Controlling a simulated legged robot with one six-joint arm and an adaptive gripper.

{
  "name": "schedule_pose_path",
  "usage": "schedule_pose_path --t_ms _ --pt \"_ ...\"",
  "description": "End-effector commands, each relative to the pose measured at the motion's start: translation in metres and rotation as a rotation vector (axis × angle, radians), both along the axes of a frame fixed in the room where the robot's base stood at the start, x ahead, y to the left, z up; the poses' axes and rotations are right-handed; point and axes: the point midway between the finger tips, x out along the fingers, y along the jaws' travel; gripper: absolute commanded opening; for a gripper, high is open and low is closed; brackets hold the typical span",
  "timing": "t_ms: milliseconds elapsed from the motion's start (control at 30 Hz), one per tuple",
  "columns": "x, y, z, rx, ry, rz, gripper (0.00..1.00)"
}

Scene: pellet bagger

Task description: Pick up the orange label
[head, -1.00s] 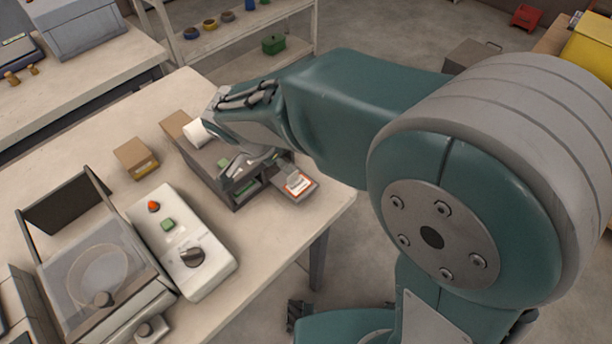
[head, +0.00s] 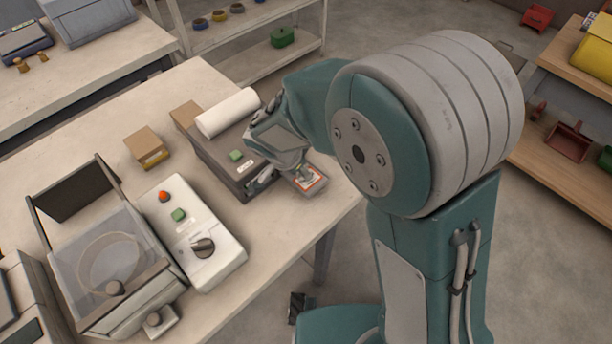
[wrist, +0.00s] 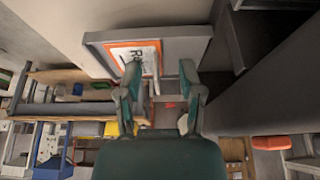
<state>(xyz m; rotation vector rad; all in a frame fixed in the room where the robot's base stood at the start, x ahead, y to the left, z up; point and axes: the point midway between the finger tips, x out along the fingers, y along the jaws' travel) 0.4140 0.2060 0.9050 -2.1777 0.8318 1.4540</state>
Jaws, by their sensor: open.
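The orange label (head: 313,183) has an orange border around a white middle with dark print. It lies on a small grey tray (head: 318,192) at the front of the dark label printer (head: 222,160). In the wrist view the label (wrist: 116,57) shows just beyond the fingertips, on the tray (wrist: 184,50). My gripper (head: 303,176) is open, with its fingers at the label; in the wrist view the gripper (wrist: 158,75) has a clear gap between its fingers. One fingertip overlaps the label's edge in that view. I cannot tell whether it touches.
A white roll (head: 227,112) lies on top of the printer. A control box with a knob (head: 190,235) and a clear-lidded machine (head: 105,255) stand to the left. A small cardboard box (head: 146,147) is behind them. The table edge is close to the tray.

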Motion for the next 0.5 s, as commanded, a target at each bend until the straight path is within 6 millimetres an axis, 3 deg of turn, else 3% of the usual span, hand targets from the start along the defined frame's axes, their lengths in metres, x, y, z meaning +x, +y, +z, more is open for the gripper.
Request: schedule_pose_path --t_ms 33,100,500 --pt "-0.0001 -0.0011 0.0003 0.001 0.000 -0.001 0.31" --pt "0.0000 -0.0020 0.0005 0.002 0.000 -0.001 0.00" --pt "-0.0001 0.0003 0.0003 0.000 0.000 0.000 0.00"
